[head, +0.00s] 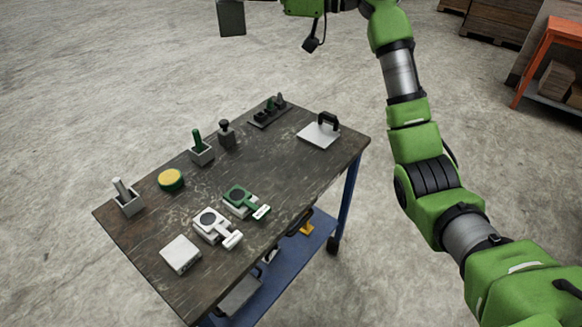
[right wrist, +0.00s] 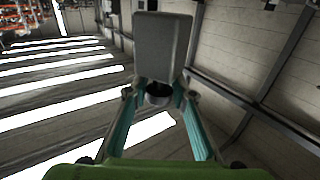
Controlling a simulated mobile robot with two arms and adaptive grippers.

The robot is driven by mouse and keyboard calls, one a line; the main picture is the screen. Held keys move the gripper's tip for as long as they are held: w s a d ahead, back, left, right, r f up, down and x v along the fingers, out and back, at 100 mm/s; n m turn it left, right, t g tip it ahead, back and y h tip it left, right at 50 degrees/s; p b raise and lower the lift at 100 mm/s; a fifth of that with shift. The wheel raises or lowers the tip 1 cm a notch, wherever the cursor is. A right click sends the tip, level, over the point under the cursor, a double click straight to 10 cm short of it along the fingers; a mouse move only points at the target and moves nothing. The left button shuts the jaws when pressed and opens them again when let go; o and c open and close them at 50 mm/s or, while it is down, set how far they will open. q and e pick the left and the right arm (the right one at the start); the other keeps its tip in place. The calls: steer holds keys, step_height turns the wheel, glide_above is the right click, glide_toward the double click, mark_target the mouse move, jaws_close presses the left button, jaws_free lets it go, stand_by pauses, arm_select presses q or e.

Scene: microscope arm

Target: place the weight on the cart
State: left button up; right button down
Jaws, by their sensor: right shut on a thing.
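The weight is a grey block with a narrow dark neck. It shows at the top edge of the head view (head: 231,18) and large in the right wrist view (right wrist: 162,45). My right gripper (right wrist: 159,93) is shut on the neck, with a finger on each side. In the head view the arm rises on the right and its gripper is mostly cut off at the top. The weight is in the air beyond the cart (head: 285,170), apart from it. The cart has a dark worn top and blue legs. My left gripper is not in view.
On the cart top are a yellow disc (head: 171,180), a green-handled holder (head: 200,150), a dark knobbed piece (head: 226,135), a handled white plate (head: 318,134), two slide devices (head: 212,222) (head: 240,199) and a white box (head: 180,254). Bare room lies mid-top.

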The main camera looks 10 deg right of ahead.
steer(key=d+f+m+t+h+b, duration=0.3)
steer(key=d+f, duration=0.3)
steer(key=f, duration=0.4)
steer(key=d+f+m+t+h+b, duration=0.25)
steer(key=d+f, duration=0.25)
steer(key=f, duration=0.5)
steer(key=d+f+m+t+h+b, duration=0.3)
steer(key=d+f, duration=0.3)
steer(key=f, duration=0.4)
steer(key=s+d+f+m+t+h+b, duration=0.2)
steer(key=s+d+f+h, duration=0.2)
steer(key=s+d+f, duration=0.2)
steer(key=shift+g, duration=0.25)
steer(key=shift+w+a+f, duration=1)
steer(key=shift+w+f, duration=1.1)
steer(key=shift+f, duration=0.05)
steer(key=shift+w+a+f, duration=1)
steer(key=shift+w+f, duration=1.05)
steer(key=shift+f, duration=0.15)
steer(key=shift+w+a+f, duration=1)
steer(key=shift+w+f, duration=1.1)
steer(key=shift+f, duration=0.05)
steer(key=shift+s, duration=0.1)
